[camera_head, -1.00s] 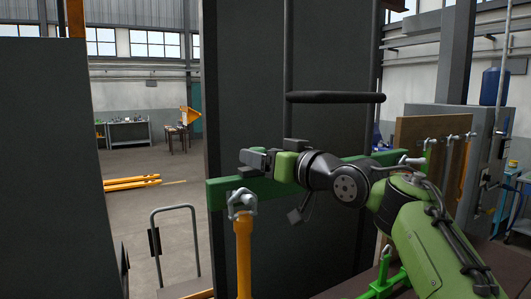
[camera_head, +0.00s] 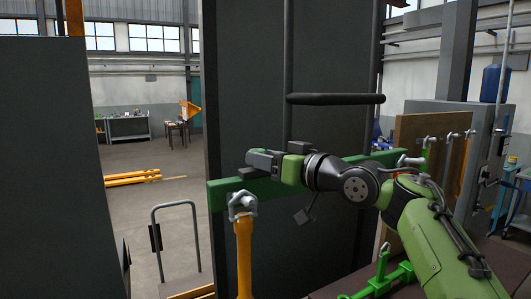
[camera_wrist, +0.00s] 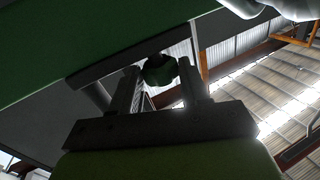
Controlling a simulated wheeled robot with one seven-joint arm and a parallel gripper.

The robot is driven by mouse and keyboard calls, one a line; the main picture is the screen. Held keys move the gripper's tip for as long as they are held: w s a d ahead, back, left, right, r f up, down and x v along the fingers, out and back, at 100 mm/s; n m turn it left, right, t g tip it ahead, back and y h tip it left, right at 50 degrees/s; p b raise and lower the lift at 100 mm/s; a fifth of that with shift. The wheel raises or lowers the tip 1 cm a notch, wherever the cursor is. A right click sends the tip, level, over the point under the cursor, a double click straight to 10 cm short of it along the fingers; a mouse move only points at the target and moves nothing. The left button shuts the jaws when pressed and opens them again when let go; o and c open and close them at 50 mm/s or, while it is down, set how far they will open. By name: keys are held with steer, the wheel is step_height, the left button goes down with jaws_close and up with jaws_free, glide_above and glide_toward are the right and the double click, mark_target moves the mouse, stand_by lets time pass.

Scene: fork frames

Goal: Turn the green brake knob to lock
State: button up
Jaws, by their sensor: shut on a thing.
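The green knob (camera_wrist: 160,70) shows in the wrist view between the two fingers of my gripper (camera_wrist: 157,80). The fingers are shut on it. In the head view my gripper (camera_head: 252,160) is in front of the left part of a long green bar (camera_head: 222,192) on a dark panel. I cannot tell from these views which way the knob is turned.
A yellow post (camera_head: 243,258) with a grey metal head (camera_head: 241,204) stands just below my gripper. A black horizontal handle (camera_head: 335,98) crosses above my arm. A wooden board (camera_head: 418,135) with grey hooks is at right. Open floor lies beyond the panel at left.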

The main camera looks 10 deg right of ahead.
steer(key=n+g+y+p, duration=0.1)
steer(key=g+p, duration=0.1)
steer(key=n+g+y+p, duration=0.1)
steer(key=n+p, duration=0.1)
steer(key=p, duration=0.1)
steer(key=w+n+g+y+p, duration=0.1)
steer(key=g+y+p, duration=0.1)
steer(key=p, duration=0.1)
steer(key=shift+d+r+g, duration=0.15)
steer(key=shift+d+g, duration=0.15)
steer(key=shift+d, duration=0.05)
steer(key=shift+n, duration=0.4)
steer(key=o, duration=0.9)
steer(key=shift+c, duration=0.2)
steer(key=shift+o, duration=1)
steer(key=shift+s, duration=0.2)
